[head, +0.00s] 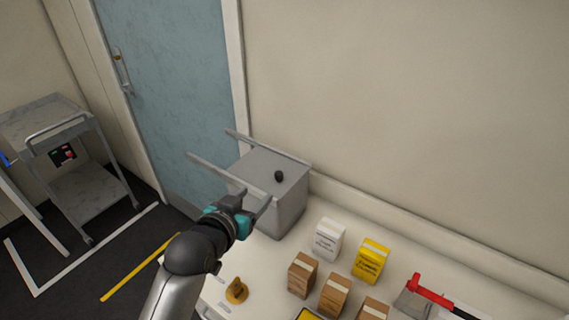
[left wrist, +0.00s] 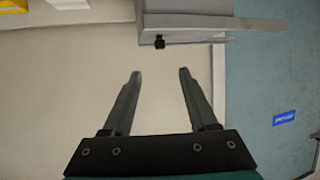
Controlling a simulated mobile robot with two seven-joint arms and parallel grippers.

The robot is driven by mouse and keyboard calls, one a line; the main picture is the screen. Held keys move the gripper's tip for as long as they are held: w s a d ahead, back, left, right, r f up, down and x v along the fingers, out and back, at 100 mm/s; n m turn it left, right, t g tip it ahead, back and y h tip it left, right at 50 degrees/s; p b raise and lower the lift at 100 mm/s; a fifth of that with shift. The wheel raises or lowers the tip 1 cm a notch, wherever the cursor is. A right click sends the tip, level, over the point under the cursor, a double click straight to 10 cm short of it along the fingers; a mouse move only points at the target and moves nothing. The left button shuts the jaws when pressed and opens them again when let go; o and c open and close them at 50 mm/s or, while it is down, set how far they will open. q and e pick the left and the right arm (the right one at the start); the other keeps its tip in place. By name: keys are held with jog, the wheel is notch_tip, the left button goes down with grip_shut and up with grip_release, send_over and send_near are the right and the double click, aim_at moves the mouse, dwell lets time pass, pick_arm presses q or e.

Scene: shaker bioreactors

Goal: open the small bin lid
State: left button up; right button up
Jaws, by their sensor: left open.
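The small bin (head: 286,210) is a grey box standing at the left end of the white table, against the wall. Its flat lid (head: 262,168) lies shut on top and carries a small black knob (head: 278,176). My left gripper (head: 256,203) is open and empty, in front of the bin and partly covering its near left side. In the left wrist view the open fingers (left wrist: 160,74) point toward the black knob (left wrist: 160,42), with a gap between. My right gripper is not in view.
White (head: 328,240), yellow (head: 371,260) and brown boxes (head: 302,274) stand right of the bin. Grey rails (head: 222,172) run beside the bin. A grey cart (head: 85,190) stands left, near a blue door (head: 180,90).

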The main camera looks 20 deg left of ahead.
pick_arm(q)
jog(key=w, duration=0.2)
send_near(277, 175)
jog(key=w, duration=0.3)
jog(key=w+f, duration=0.2)
jog(key=w, duration=0.1)
jog(key=shift+w+d+f, duration=0.2)
jog(key=shift+d+f, duration=0.1)
jog(key=shift+d, duration=0.05)
jog(key=shift+b+x, duration=0.4)
jog(key=shift+x, duration=0.8)
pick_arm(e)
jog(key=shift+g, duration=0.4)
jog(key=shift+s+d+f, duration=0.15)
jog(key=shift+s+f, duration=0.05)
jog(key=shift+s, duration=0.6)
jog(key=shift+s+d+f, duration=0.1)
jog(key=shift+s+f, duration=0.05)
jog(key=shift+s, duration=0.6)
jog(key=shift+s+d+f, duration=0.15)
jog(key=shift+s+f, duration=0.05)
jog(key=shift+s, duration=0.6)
pick_arm(q)
grip_shut()
